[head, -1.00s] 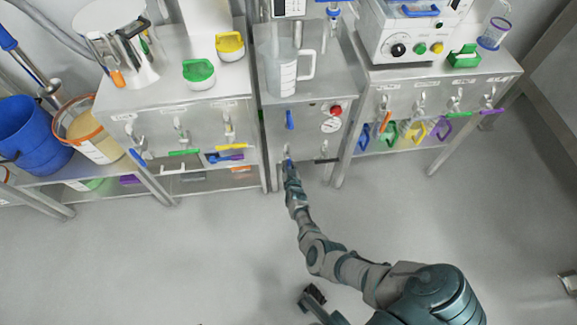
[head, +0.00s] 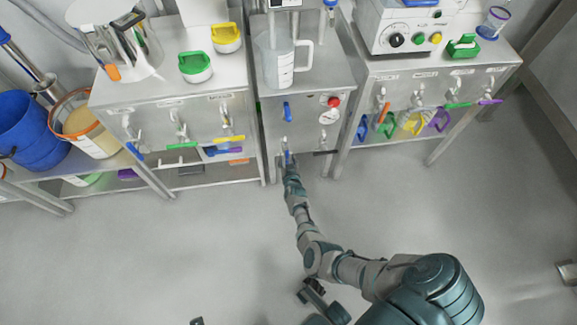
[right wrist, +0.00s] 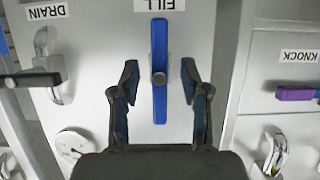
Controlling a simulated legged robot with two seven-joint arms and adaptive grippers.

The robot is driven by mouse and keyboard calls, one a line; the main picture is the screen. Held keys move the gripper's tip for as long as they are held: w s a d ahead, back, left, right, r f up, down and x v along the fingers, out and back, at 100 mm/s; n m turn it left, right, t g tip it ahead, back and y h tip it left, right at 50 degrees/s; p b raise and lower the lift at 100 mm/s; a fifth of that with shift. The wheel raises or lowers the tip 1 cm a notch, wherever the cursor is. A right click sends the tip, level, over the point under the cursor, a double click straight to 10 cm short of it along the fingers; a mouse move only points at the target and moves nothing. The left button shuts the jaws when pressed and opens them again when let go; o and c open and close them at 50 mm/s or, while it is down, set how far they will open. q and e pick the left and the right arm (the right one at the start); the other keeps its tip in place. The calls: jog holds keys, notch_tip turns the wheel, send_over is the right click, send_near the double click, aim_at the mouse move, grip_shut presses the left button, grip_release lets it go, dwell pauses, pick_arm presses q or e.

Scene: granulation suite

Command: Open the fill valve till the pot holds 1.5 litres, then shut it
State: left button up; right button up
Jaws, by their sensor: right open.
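The fill valve's blue lever (right wrist: 160,95) stands lengthwise under the upside-down FILL label (right wrist: 160,4) in the right wrist view. My right gripper (right wrist: 159,75) is open, one finger on each side of the lever with a visible gap to both. In the head view my right gripper (head: 287,160) is at the lower front of the middle cabinet. The clear pot (head: 272,68) with a side handle stands on that cabinet; I cannot read its level.
The black drain lever (right wrist: 30,79) is beside the fill lever. Above it on the panel are another blue lever (head: 287,111), a gauge (head: 329,116) and a red knob (head: 334,102). Levered benches flank the cabinet. The floor (head: 160,260) in front is clear.

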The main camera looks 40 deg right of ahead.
jog(key=shift+v, duration=3)
dwell(5.0)
